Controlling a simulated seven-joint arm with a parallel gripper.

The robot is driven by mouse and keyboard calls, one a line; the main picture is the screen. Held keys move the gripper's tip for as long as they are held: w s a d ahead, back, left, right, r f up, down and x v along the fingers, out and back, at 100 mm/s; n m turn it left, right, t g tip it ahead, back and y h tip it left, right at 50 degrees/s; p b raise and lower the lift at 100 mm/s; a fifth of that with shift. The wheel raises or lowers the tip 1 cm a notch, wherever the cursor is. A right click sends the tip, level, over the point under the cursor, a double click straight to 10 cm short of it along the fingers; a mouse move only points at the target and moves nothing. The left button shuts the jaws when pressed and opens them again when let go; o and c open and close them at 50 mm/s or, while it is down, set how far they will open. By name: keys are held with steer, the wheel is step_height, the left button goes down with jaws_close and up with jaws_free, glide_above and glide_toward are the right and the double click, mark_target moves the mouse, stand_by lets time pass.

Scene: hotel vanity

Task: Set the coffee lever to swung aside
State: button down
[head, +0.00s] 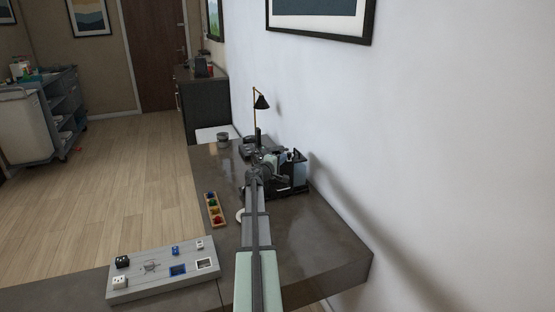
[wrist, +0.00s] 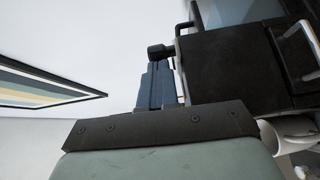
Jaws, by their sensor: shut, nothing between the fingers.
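The black coffee machine (head: 292,172) stands on the dark counter against the wall. It fills the upper right of the wrist view (wrist: 235,62). My gripper (head: 262,168) is at the machine's left side in the head view and hides part of it. In the wrist view my gripper's blue-grey fingers (wrist: 157,82) are together and empty, close beside the machine's black body. A small dark block (wrist: 160,51) shows at the fingertips; I cannot tell whether it is the coffee lever or touches the fingers. The lever's position is not clear in either view.
A white cup (wrist: 290,133) is beside the machine. A black lamp (head: 261,102) stands behind it. A tray of coloured pieces (head: 214,210) and a grey board with small blocks (head: 162,270) lie to the left. The counter's right front (head: 330,240) is clear.

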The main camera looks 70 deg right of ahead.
steer(key=shift+s+d, duration=0.1)
steer(key=shift+s, duration=0.3)
stand_by(0.4)
steer(key=w+a, duration=0.3)
steer(key=a, duration=0.9)
steer(key=shift+w+a+r, duration=0.2)
steer(key=shift+a, duration=0.1)
